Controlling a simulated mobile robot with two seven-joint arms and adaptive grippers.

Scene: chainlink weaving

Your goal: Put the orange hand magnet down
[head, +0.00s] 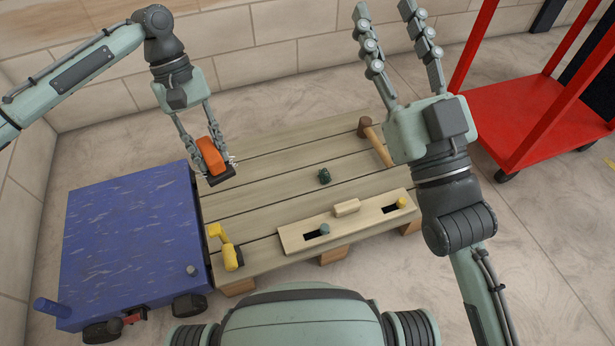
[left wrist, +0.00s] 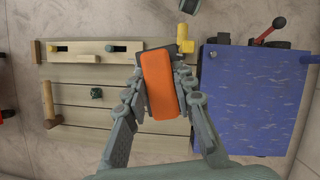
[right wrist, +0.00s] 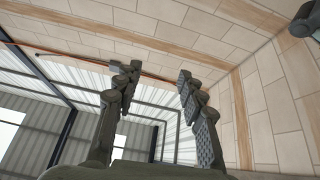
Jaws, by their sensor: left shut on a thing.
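The orange hand magnet (head: 211,156) is an orange block with a dark base. My left gripper (head: 213,158) is shut on it and holds it over the left end of the slatted wooden table (head: 280,155), near the blue cart. In the left wrist view the magnet (left wrist: 160,85) sits between the two fingers, its orange face toward the camera. Whether its base touches anything below cannot be told for certain; it looks raised. My right gripper (head: 392,25) is open and empty, raised at the right; in the right wrist view it faces the wall and ceiling.
A yellow drill-like tool (head: 226,248) stands at the table's near left corner. A slotted board (head: 345,222) lies along the near edge. A small dark green piece (head: 324,176) and a wooden mallet (head: 374,140) are on the table. The blue cart (head: 130,240) adjoins its left; a red trolley (head: 530,110) stands right.

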